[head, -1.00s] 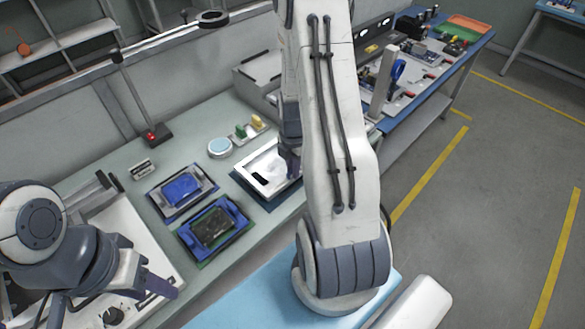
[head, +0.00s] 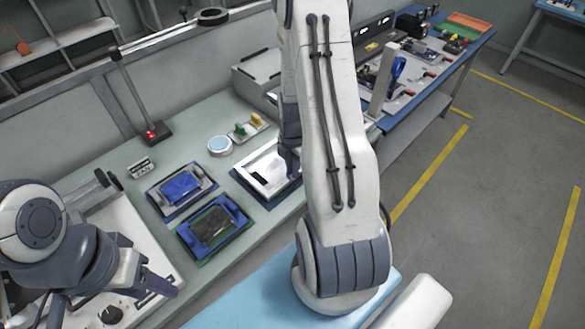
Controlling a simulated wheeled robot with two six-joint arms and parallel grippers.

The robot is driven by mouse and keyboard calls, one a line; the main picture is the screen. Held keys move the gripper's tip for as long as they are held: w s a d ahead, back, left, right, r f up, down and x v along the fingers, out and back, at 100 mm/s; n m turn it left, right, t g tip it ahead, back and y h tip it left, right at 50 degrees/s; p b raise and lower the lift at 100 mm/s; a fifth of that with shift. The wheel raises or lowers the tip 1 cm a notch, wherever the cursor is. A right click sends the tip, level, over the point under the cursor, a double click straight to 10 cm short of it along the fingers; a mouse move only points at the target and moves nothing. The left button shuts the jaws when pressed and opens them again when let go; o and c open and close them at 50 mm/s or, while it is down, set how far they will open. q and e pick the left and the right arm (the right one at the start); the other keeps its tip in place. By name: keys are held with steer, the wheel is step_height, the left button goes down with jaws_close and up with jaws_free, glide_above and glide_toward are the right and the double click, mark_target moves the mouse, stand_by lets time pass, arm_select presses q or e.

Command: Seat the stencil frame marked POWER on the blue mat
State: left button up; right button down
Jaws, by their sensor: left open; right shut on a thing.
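A silver stencil frame (head: 256,180) with a shiny inner sheet is in the middle of the head view. It sits over a dark blue mat (head: 267,204), whose edge shows along its front. I cannot tell whether it rests flat on the mat or is slightly above it. No POWER marking is readable. My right gripper (head: 290,170) is shut on the frame's right part; my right arm hides the frame's far right. My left gripper (head: 166,290) is open and empty at the lower left, away from the frame.
Two blue-framed fixtures, one with a blue board (head: 181,187) and one with a dark board (head: 214,226), lie left of the frame. Behind are a FAN label block (head: 142,168), a round tin (head: 219,146), a small tray (head: 248,128) and a lamp stand (head: 153,133).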

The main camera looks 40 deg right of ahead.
steer(key=shift+f, duration=0.4)
stand_by(0.4)
steer(key=c, duration=0.8)
jaws_free()
steer(key=c, duration=0.3)
steer(key=shift+c, duration=0.2)
steer(key=shift+r+p, duration=2.8)
steer(key=shift+r, duration=0.75)
